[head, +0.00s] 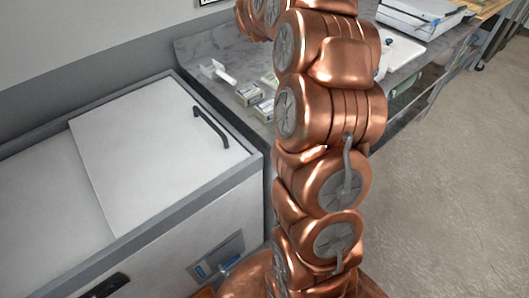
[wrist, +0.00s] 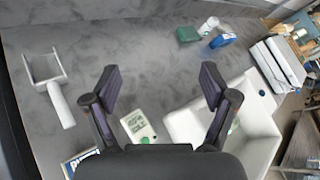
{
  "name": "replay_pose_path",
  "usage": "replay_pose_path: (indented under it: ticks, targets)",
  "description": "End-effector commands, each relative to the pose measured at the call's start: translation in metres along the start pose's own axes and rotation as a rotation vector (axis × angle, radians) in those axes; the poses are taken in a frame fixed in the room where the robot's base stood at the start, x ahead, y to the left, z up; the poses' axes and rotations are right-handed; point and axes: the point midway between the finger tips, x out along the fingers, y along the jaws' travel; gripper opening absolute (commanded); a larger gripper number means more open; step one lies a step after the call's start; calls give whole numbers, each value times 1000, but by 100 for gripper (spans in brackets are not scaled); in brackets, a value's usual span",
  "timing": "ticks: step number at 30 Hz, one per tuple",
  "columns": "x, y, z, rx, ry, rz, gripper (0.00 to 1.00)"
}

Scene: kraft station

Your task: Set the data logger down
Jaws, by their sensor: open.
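The data logger (wrist: 138,125), most likely the small white device with a green display, shows in the wrist view. It appears to lie on the grey counter (wrist: 150,60), left of a white tray (wrist: 257,122), its lower part cut off by my gripper's body. My gripper (wrist: 158,82) is open, its two dark fingers wide apart with nothing between the tips. The logger appears nearer the left finger, and the exact gap in height cannot be told. In the head view my arm covers much of the counter, and I cannot make out my gripper or clearly identify the logger.
A white scoop (wrist: 54,88) lies at the left of the counter, with a blue-and-white box (wrist: 82,160) below it. A green item (wrist: 187,34), a white bottle (wrist: 208,26) and a blue item (wrist: 222,41) are farther off. A chest freezer (head: 150,150) stands left of my arm.

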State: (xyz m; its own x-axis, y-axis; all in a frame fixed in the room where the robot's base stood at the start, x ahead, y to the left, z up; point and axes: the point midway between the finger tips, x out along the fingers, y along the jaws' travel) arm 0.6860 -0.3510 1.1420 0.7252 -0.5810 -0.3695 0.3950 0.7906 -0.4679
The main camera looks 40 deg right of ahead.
Motion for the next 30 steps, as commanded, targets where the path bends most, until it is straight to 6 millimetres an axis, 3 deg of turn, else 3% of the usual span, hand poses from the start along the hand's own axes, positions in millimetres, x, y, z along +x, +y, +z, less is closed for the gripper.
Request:
replay_pose_path:
  ticks: [3, 7, 11, 14, 18, 22, 26, 30]
  targets:
    - [-40, 55, 30, -237, -86, 164, 85]
    - [-91, 112, 43, -511, -181, 332, 85]
    - [-147, 162, 41, -787, -285, 488, 85]
    - [-193, 195, 26, -1004, -364, 603, 85]
    - [-257, 228, -5, -1302, -480, 755, 85]
    - [-315, 245, -48, -1571, -586, 900, 85]
    - [-369, 247, -99, -1833, -690, 1043, 85]
    - [-420, 233, -157, -2096, -798, 1206, 85]
